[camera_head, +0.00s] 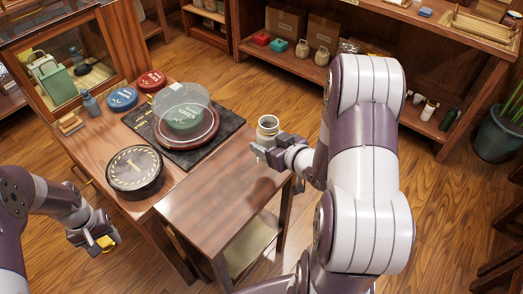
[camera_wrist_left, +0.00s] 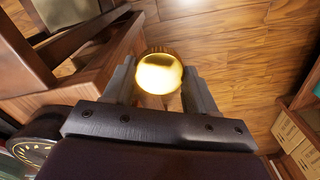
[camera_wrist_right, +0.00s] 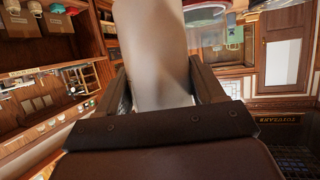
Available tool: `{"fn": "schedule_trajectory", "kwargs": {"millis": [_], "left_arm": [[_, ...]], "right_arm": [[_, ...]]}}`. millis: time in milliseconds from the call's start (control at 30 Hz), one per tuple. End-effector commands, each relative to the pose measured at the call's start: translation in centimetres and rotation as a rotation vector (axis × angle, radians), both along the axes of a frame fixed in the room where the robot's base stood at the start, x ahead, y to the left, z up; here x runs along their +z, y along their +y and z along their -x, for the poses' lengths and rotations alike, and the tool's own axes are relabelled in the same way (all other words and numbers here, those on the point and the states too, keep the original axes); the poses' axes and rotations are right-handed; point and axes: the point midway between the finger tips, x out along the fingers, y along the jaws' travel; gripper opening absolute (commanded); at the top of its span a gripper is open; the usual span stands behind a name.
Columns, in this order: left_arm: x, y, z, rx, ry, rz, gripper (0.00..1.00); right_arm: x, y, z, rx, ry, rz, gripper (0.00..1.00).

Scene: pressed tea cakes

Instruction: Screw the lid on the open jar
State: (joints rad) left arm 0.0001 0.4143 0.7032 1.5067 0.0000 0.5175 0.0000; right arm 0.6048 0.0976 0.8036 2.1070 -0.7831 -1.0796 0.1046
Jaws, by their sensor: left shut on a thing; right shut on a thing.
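The gold lid (camera_head: 106,242) is between the fingers of my left gripper (camera_head: 96,240), low at the left and beside the table. In the left wrist view the shiny, round lid (camera_wrist_left: 160,73) sits between both fingers. The pale jar (camera_head: 268,126) has its open mouth facing up and appears upright near the right edge of the wooden table. My right gripper (camera_head: 264,151) is shut on it; the fingers hide its lower part. In the right wrist view the jar's pale body (camera_wrist_right: 155,55) fills the space between the fingers. The lid and jar are well apart.
The wooden table (camera_head: 205,215) has clear room at the front. A dark board (camera_head: 215,152) bears a red round stand with a clear dome (camera_head: 184,98). A dark round tin (camera_head: 135,170) and blue (camera_head: 122,97) and red tins (camera_head: 151,80) stand nearby. Shelves stand behind.

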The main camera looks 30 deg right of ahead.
Motion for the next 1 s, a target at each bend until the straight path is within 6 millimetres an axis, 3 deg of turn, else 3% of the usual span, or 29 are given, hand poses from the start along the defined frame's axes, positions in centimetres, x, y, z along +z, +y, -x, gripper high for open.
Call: {"fn": "schedule_trajectory", "kwargs": {"millis": [100,300,667,900,1000], "left_arm": [[-0.4,0.0,0.0,0.000,0.000,0.000,0.29],[-0.5,0.0,0.0,0.000,0.000,0.000,0.29],[-0.6,0.0,0.0,0.000,0.000,0.000,0.29],[-1.0,0.0,0.0,0.000,0.000,0.000,0.29],[-1.0,0.0,0.0,0.000,0.000,0.000,0.29]], "right_arm": [[-1.7,-0.4,-2.7,0.003,-0.002,0.001,0.13],[-3.2,-0.8,-5.3,0.000,-0.002,0.000,0.13],[-3.5,-0.9,-5.6,-0.001,-0.002,0.000,0.13],[-7.0,-0.8,-5.5,-0.001,0.000,-0.001,0.13],[-7.3,-0.9,-5.6,-0.002,-0.003,0.000,0.13]]}}
